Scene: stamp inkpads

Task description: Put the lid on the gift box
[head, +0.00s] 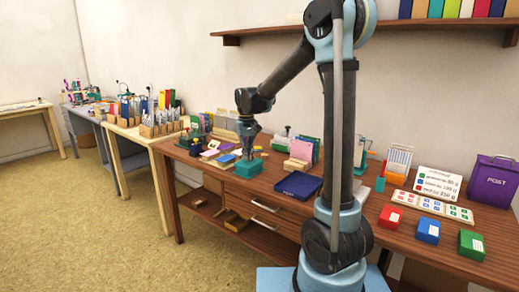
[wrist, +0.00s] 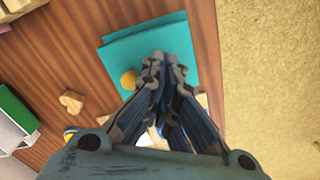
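The teal gift box (head: 249,170) stands near the front edge of the wooden table. In the wrist view, two teal square surfaces (wrist: 186,75) overlap and are slightly offset; I cannot tell for certain which is the lid and which the box. My gripper (head: 246,156) points down just over the teal box. In the wrist view, the fingertips of my gripper (wrist: 164,62) are close together over the teal surface. Nothing is visibly held between them, though the fingers hide part of the teal. A round yellow piece (wrist: 128,79) shows beside the fingers, over the teal edge.
A dark blue tray (head: 298,185) lies to the right of the teal box. A small heart-shaped wooden piece (wrist: 71,102) lies on the table. Stamps and cards crowd the table behind. Floor (wrist: 267,70) shows beyond the table's edge.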

